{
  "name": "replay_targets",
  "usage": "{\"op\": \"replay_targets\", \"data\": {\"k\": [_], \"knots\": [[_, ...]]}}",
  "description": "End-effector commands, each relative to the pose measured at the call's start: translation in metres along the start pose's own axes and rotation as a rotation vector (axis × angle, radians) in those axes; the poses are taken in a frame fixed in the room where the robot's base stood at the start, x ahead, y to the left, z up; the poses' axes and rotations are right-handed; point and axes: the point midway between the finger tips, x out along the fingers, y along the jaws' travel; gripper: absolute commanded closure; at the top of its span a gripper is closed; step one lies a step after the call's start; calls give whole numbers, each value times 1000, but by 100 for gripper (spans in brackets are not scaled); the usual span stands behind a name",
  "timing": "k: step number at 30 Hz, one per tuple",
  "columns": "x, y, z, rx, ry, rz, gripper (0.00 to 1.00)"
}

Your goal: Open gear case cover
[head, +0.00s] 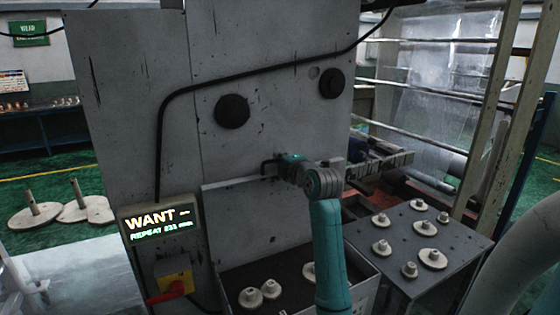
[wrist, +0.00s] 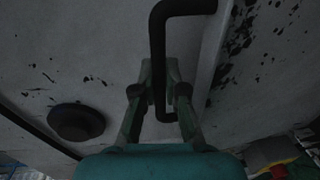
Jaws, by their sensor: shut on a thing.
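The gear case cover (head: 240,218) is a grey panel low on the machine's front, with a pale top edge. My gripper (head: 278,164) is at this handle, seen from behind with my arm partly in front. In the wrist view the handle (wrist: 157,50) runs down between the two fingers of my gripper (wrist: 159,88), which are shut on it. My arm hides the panel's right part.
A display box (head: 160,221) and a red and yellow switch (head: 174,286) are at the left. An open bin (head: 235,277) with pale spools stands below the cover. A grey table (head: 450,262) with several spools is at the right. A black cable (head: 215,82) crosses the machine.

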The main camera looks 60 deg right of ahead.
Motion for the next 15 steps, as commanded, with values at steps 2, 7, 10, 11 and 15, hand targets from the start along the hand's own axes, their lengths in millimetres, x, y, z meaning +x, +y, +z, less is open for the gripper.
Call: {"op": "replay_targets", "data": {"k": [2,7,10,11,15], "knots": [[-1,-1,0,0,0,1,100],[-15,-7,0,0,-1,41,100],[-29,-12,0,1,-1,83,100],[-34,-14,0,1,-1,95,100],[-50,-20,0,1,-2,146,100]]}}
